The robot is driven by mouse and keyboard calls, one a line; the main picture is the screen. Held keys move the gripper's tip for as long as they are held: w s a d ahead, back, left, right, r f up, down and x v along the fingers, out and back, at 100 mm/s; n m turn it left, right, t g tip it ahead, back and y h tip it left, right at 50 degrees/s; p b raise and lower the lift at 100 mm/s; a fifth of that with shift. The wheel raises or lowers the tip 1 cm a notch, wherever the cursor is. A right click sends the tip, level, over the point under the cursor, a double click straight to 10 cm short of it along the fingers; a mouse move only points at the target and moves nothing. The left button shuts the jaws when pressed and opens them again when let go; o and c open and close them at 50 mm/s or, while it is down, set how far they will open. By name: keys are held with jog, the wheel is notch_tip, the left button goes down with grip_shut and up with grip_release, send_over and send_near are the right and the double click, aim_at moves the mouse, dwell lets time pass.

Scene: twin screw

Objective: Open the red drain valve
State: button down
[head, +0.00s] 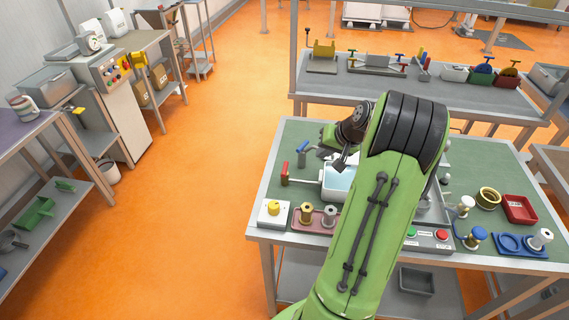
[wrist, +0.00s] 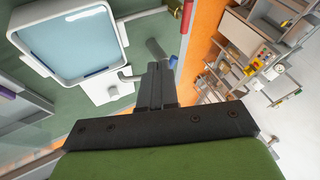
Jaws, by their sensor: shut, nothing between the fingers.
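The red valve (head: 285,174) stands upright at the left edge of the green bench, at the end of a pale pipe from the white basin (head: 327,192) of clear liquid. In the wrist view the red valve (wrist: 187,12) is at the top, partly cut off, beside the basin (wrist: 118,22). A blue valve (head: 302,152) stands just behind the red one; its blue part (wrist: 173,61) shows near my fingertips in the wrist view. My gripper (head: 340,163) is shut and empty above the basin area, right of the red valve and apart from it. Its closed fingers (wrist: 157,72) show in the wrist view.
A white box with a yellow knob (head: 273,208) and a red tray with metal spools (head: 305,226) lie in front of the valves. Green and red buttons (head: 427,234) are at front right.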

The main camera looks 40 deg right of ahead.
aim_at(285, 170)
jog(key=x, duration=1)
jog(key=shift+w+f, duration=0.15)
jog(key=shift+f, duration=0.1)
jog(key=shift+w+a+f, duration=0.1)
jog(key=shift+w+a, duration=0.8)
jog(key=shift+w, duration=0.15)
jog(key=shift+w+a+f, duration=0.1)
jog(key=shift+w+a, duration=0.2)
jog(key=shift+w, duration=0.05)
